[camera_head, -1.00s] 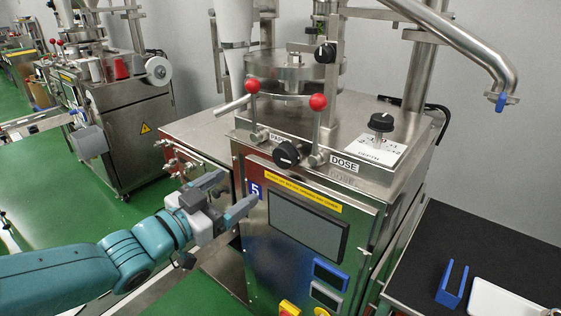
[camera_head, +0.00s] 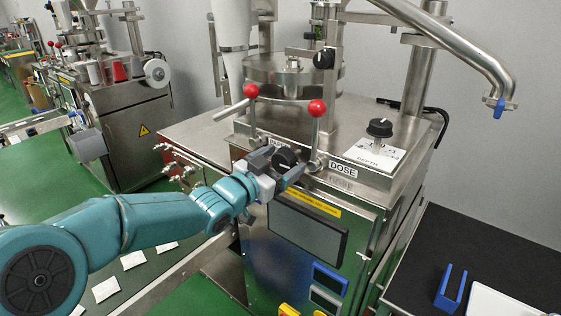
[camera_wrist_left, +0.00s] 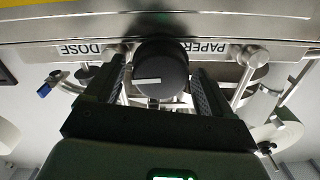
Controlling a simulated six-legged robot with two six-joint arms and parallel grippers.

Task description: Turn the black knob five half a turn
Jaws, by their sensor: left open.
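The black knob (camera_head: 285,156) sits on the front of the steel machine, beside the DOSE label. In the left wrist view the knob (camera_wrist_left: 162,72) shows end-on, with a white pointer line lying about level, between the PAPER and DOSE labels. My left gripper (camera_head: 278,164) is open at the knob, with one finger on each side of it. In the wrist view the left gripper (camera_wrist_left: 158,84) shows its dark fingers beside the knob. I cannot tell whether they touch it. My right gripper is out of view.
Two red-ball levers (camera_head: 317,108) stand close above the knob. Another black knob (camera_head: 380,127) is on the DEPTH plate, and one (camera_head: 324,57) is on the upright. A screen (camera_head: 307,236) is below. A black table (camera_head: 500,252) stands at right.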

